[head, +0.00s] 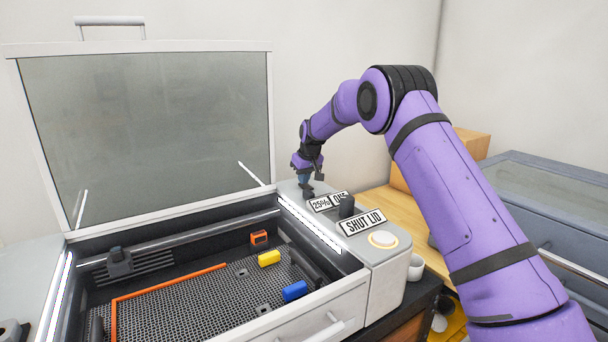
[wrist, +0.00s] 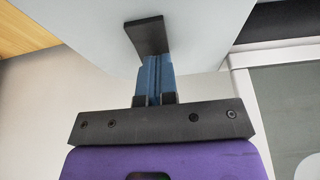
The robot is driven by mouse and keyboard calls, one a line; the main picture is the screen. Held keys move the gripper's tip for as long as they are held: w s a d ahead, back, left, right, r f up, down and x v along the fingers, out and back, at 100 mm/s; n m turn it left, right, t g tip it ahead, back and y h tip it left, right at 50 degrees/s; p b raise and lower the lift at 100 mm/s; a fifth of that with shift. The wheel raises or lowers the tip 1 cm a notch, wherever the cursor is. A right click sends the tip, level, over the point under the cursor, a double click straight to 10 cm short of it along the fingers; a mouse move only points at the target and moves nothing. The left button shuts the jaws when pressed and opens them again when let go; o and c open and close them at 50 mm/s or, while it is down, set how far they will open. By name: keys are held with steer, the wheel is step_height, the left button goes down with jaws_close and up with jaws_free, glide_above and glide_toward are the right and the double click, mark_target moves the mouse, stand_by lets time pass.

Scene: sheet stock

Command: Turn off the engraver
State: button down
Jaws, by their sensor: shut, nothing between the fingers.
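The engraver (head: 350,290) is a light grey machine with its big glass lid (head: 150,140) standing open. On its right-hand panel are a "25%" sign, a partly hidden sign that seems to read "ON", a "SHUT LID" sign (head: 362,222), a dark upright knob (head: 346,207) and a white round button (head: 383,239) with a lit yellow ring. My gripper (head: 304,182) is at the panel's back end, pointing down, its blue fingers (wrist: 155,72) shut and empty. A dark block (wrist: 147,36) shows at the fingertips against the grey surface; I cannot tell whether they touch.
A cup (head: 415,267) stands right of the engraver. A cardboard box (head: 470,143) and a grey cabinet (head: 550,200) are farther right.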

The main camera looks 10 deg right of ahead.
steer(key=shift+f, duration=0.1)
steer(key=shift+w+a+f, duration=0.1)
steer(key=shift+w+f, duration=0.05)
steer(key=shift+f, duration=0.4)
steer(key=shift+s+d, duration=0.3)
steer(key=shift+s, duration=0.5)
